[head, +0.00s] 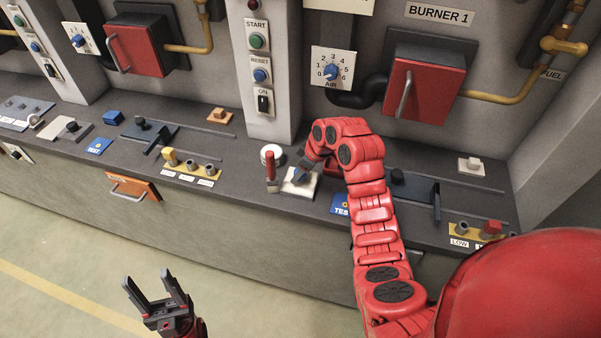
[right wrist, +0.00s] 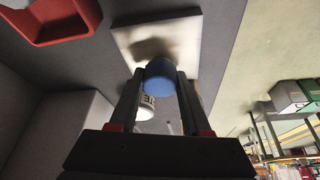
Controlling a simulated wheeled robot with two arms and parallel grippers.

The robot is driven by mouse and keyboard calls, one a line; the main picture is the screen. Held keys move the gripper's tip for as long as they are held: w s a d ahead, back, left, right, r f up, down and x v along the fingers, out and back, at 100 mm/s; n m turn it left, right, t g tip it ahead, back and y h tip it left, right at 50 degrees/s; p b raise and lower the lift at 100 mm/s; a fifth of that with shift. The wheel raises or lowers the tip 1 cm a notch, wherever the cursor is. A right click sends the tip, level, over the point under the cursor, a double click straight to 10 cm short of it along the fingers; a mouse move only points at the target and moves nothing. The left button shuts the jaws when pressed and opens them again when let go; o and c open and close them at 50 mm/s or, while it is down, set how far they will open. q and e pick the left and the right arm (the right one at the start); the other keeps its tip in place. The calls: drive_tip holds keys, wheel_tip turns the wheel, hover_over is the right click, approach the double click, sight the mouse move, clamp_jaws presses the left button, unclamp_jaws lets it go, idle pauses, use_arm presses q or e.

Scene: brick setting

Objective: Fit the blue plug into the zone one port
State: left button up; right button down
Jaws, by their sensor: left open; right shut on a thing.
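My right gripper (head: 300,172) is at the console, over a square white plate (head: 292,190). It is shut on the blue plug (head: 301,178). In the right wrist view the rounded blue plug (right wrist: 160,82) sits between the two fingertips (right wrist: 160,76), in front of the white plate (right wrist: 183,38). I cannot tell whether the plug touches the plate. My left gripper (head: 149,279) is open and empty, low over the floor, away from the console. I cannot make out a zone one label; small print on the console is unreadable.
A yellow strip with ports (head: 192,167) lies further left, another (head: 477,231) at right. An orange drawer front (head: 134,187) juts from the console.

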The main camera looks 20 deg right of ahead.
idle(0.4)
drive_tip(key=shift+b, duration=0.3)
drive_tip(key=shift+f, duration=0.2)
drive_tip(key=shift+f+b, duration=0.5)
drive_tip(key=shift+r, duration=0.1)
drive_tip(key=shift+r, duration=0.55)
